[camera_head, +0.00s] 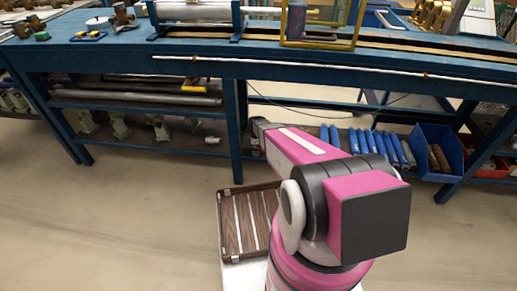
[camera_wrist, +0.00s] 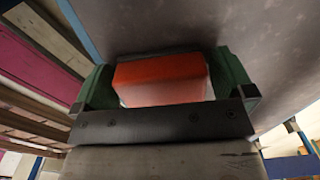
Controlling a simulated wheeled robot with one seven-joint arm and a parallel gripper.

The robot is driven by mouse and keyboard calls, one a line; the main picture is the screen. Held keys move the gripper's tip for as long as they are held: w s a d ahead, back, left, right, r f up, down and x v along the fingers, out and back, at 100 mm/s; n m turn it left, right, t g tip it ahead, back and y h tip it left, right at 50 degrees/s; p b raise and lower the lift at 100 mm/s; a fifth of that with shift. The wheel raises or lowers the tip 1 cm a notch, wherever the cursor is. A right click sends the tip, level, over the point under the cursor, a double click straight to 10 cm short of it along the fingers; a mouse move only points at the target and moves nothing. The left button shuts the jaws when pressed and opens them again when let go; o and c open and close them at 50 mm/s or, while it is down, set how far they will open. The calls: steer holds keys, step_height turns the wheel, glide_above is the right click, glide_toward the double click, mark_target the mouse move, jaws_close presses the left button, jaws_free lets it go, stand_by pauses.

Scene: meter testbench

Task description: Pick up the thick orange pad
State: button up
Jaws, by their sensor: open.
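The thick orange pad (camera_wrist: 162,82) fills the middle of the wrist view, a blocky orange-red piece with a paler lower edge. My gripper (camera_wrist: 163,66) shows there as two dark green fingers on either side of a dark crossbar. It is open, with the pad appearing between its fingers. I cannot tell whether either finger touches the pad, or what the pad rests on. In the head view my pink and black arm reaches toward the bench; the pad does not show there and the gripper end is mostly hidden.
A long blue workbench (camera_head: 110,62) with meter equipment on top spans the head view. Its lower shelf holds blue cylinders (camera_head: 377,143) and a blue bin (camera_head: 437,147). A brown slatted tray (camera_head: 231,228) sits left of my arm. The floor at left is clear.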

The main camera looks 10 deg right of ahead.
steer(key=c, duration=0.8)
steer(key=shift+o, duration=0.2)
steer(key=shift+r, duration=0.45)
step_height(320, 180, up, 3)
steer(key=shift+s+d+r, duration=0.1)
steer(key=s+d, duration=0.1)
steer(key=d, duration=0.4)
steer(key=s+d, duration=0.2)
steer(key=d, duration=0.4)
steer(key=s+d, duration=0.2)
steer(key=d, duration=0.4)
steer(key=shift+s+f, duration=0.25)
steer(key=shift+f, duration=0.05)
steer(key=shift+o, duration=0.6)
